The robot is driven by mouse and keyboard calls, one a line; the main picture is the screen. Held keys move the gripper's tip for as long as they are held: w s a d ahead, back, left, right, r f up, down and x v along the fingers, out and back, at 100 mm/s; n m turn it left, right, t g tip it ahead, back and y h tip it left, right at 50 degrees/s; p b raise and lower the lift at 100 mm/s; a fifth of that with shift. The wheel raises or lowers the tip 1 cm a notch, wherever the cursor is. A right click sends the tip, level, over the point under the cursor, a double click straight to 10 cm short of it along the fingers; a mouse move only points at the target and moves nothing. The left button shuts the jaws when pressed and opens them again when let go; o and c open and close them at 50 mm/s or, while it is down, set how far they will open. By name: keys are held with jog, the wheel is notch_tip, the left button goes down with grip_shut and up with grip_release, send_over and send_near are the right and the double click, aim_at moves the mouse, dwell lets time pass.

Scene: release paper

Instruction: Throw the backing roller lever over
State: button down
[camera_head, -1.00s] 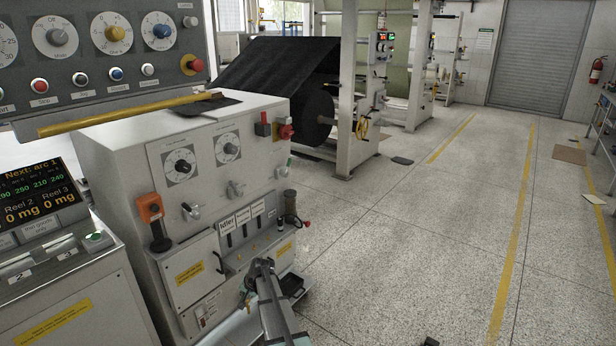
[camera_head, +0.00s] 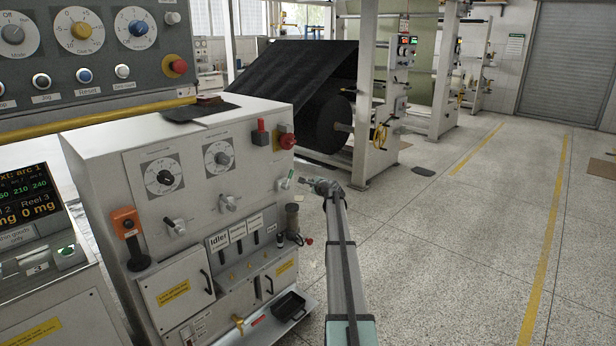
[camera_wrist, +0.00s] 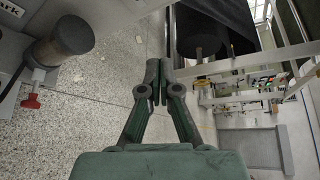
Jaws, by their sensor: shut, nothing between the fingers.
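Most labels are too small to read, so I cannot tell which is the backing roller lever.
A large black roll (camera_head: 332,123) stands behind.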

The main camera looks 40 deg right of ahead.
jog(key=shift+s+a+r+m, duration=0.1)
jog(key=shift+a+r+m, duration=0.1)
jog(key=shift+a+m, duration=0.15)
jog(key=p+x, duration=0.1)
jog(key=x, duration=0.9)
jog(key=a+r, duration=0.1)
jog(key=a+r+p, duration=0.1)
jog(key=a, duration=0.1)
jog(key=shift+a, duration=0.3)
jog(key=shift+a+f+b, duration=0.1)
jog(key=shift+a+b, duration=0.05)
jog(key=shift+b, duration=0.2)
